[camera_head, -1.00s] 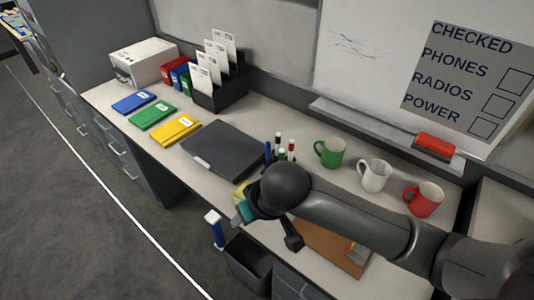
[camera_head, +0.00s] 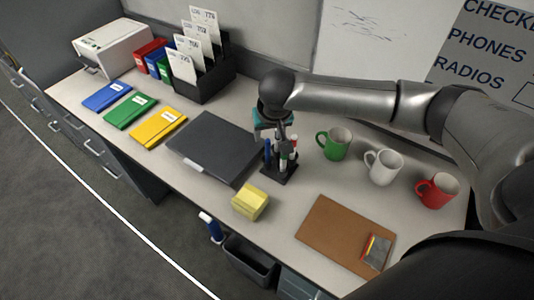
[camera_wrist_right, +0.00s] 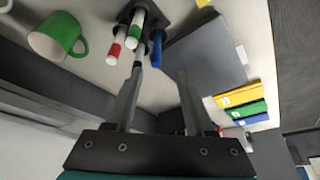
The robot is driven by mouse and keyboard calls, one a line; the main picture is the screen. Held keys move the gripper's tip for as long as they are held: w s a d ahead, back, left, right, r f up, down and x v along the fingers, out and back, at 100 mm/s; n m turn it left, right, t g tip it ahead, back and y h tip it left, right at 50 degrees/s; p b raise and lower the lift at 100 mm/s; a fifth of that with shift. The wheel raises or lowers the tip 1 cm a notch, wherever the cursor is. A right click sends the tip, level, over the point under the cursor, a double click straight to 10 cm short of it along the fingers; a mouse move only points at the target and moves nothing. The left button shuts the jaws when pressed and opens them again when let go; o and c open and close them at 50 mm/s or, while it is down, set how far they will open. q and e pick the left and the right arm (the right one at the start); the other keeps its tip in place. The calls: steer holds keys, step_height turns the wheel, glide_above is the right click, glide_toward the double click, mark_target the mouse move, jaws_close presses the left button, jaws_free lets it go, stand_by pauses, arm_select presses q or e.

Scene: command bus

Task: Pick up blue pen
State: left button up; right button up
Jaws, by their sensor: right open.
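The blue pen (camera_head: 268,151) stands upright in a dark pen holder (camera_head: 281,177) near the middle of the desk, with red, green and black-tipped pens beside it. In the right wrist view the blue pen (camera_wrist_right: 157,48) shows just beyond the fingertips. My right gripper (camera_head: 272,130) is above the holder, pointing down. Its two fingers (camera_wrist_right: 160,72) are apart with nothing between them. The pen appears apart from both fingers, though the exact gap is hard to judge. My left gripper is not in view.
A green mug (camera_head: 334,144), a white mug (camera_head: 383,167) and a red mug (camera_head: 437,190) stand right of the holder. A closed dark laptop (camera_head: 212,147) lies left. A yellow block (camera_head: 250,202) and a brown clipboard (camera_head: 340,232) lie in front.

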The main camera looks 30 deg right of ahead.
mark_target(269, 143)
steer(key=x, duration=0.3)
steer(key=b+x, duration=0.1)
steer(key=x, duration=0.1)
steer(key=b+x, duration=0.1)
steer(key=x, duration=0.2)
steer(key=shift+w+d+f, duration=0.2)
steer(key=shift+d+f, duration=0.05)
steer(key=shift+d, duration=0.15)
steer(key=shift+w+f, duration=0.25)
steer(key=shift+f, duration=0.2)
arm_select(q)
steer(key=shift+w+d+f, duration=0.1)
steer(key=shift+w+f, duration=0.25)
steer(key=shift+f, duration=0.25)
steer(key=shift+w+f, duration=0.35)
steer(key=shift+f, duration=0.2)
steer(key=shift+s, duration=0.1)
arm_select(e)
jaws_close()
